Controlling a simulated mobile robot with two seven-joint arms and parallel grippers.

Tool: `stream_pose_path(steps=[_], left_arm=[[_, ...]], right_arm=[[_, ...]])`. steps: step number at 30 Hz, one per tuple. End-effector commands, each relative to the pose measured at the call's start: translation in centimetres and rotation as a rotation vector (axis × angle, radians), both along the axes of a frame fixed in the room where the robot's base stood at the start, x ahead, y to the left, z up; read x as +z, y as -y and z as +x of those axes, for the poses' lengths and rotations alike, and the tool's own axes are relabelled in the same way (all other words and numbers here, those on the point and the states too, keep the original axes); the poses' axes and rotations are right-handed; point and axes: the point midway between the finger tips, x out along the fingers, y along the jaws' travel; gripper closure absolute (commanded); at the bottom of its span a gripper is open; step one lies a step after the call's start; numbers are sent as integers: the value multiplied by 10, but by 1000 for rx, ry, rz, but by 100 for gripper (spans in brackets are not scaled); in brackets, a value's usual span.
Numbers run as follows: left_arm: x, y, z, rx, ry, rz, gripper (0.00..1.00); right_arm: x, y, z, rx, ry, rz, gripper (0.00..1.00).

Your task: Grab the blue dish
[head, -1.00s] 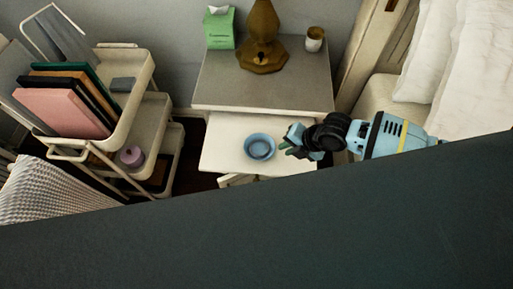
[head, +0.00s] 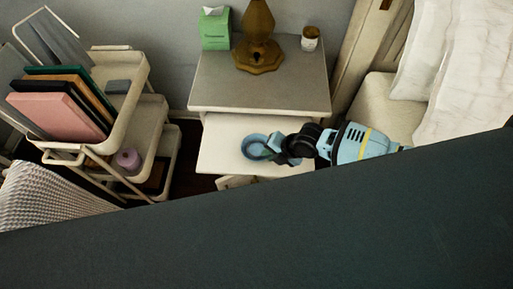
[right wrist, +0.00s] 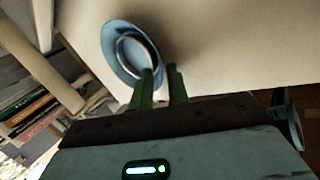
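The blue dish (head: 253,146) is a small round bowl on the pulled-out white drawer or shelf (head: 222,157) of the nightstand. I cannot tell whether the fingers touch the dish. My left gripper is not in view.
The nightstand top (head: 215,85) above holds a green tissue box (head: 215,30), a brown lamp (head: 259,45) and a small cup (head: 310,38). A cart (head: 150,120) with books stands left. A bed with pillows is at right. A large dark surface fills the foreground.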

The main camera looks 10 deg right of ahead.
Motion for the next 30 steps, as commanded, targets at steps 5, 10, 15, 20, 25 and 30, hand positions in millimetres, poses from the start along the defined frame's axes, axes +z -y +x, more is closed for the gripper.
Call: stream_pose_path(steps=[5,10,15,20,25,30], left_arm=[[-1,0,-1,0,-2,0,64],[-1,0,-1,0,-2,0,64],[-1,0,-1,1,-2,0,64],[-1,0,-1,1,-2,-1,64],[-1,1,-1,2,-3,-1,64],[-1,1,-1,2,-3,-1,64]], right_arm=[[-3,-1,2,-1,1,0,83],[-2,-1,2,-1,1,0,90],[-2,-1,1,-1,1,0,100],[-3,-1,1,0,-1,-1,100],[-3,-1,1,0,-1,-1,100],[-3,-1,0,1,-3,-2,100]])
